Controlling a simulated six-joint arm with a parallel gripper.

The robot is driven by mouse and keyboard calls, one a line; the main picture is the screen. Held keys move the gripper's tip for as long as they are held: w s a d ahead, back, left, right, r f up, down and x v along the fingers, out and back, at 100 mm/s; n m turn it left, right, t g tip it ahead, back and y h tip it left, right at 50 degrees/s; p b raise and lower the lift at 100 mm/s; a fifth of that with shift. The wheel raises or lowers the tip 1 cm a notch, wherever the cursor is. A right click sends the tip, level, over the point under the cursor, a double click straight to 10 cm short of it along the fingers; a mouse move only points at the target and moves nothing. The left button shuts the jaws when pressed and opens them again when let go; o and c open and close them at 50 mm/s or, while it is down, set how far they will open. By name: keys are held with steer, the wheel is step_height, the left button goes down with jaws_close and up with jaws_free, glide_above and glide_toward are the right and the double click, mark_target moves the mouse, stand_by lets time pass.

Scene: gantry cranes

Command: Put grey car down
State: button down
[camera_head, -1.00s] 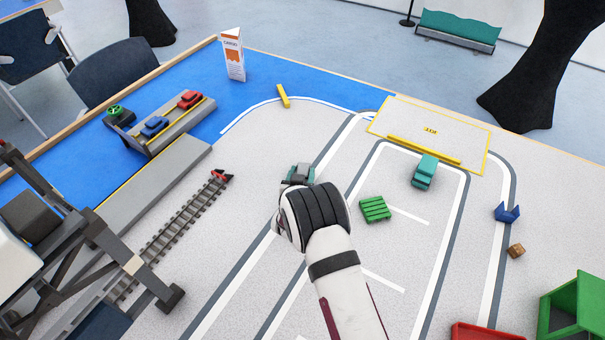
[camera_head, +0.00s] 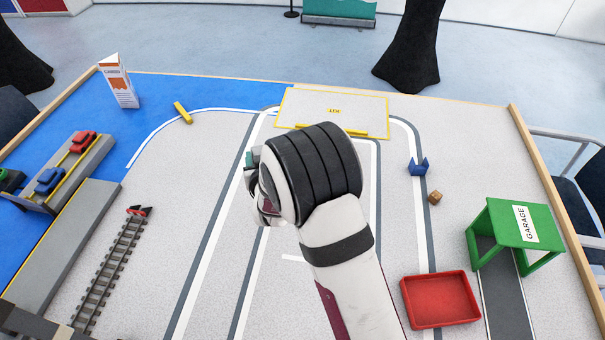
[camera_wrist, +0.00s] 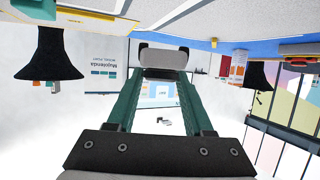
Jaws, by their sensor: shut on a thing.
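My gripper (camera_head: 254,180) is raised over the mat, left of the middle in the head view, with my wrist and forearm behind it. In the wrist view, its dark green fingers (camera_wrist: 163,74) are shut on a pale grey block, which appears to be the grey car (camera_wrist: 163,55). The car is held at the fingertips, off the mat. In the head view the car is mostly hidden by my wrist, and I cannot make out its shape.
A yellow-edged bay (camera_head: 345,105) lies at the back. A green garage (camera_head: 517,235) and a red tray (camera_head: 440,299) stand at the right. Rails (camera_head: 108,262) and a grey platform with cars (camera_head: 72,172) are at the left. The road-marked mat (camera_head: 200,180) is open left of my gripper.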

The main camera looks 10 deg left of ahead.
steer(key=w+d+m+h, duration=0.2)
steer(key=w+d, duration=0.1)
steer(key=d, duration=1.8)
steer(key=s+d+m+h, duration=0.1)
steer(key=s+d+h, duration=0.1)
steer(key=s+d, duration=0.6)
steer(key=s+d+m+h, duration=0.1)
steer(key=s+d, duration=0.2)
steer(key=d, duration=0.9)
steer(key=shift+t, duration=0.4)
steer(key=w+a+f, duration=0.2)
steer(key=a, duration=0.1)
steer(key=w+a+f, duration=0.2)
steer(key=a, duration=0.1)
steer(key=w+a+f, duration=0.1)
steer(key=a+f, duration=0.1)
steer(key=a, duration=0.1)
steer(key=shift+w+f, duration=0.35)
steer(key=shift+w, duration=0.05)
step_height(320, 180, down, 4)
steer(key=shift+w+f, duration=0.1)
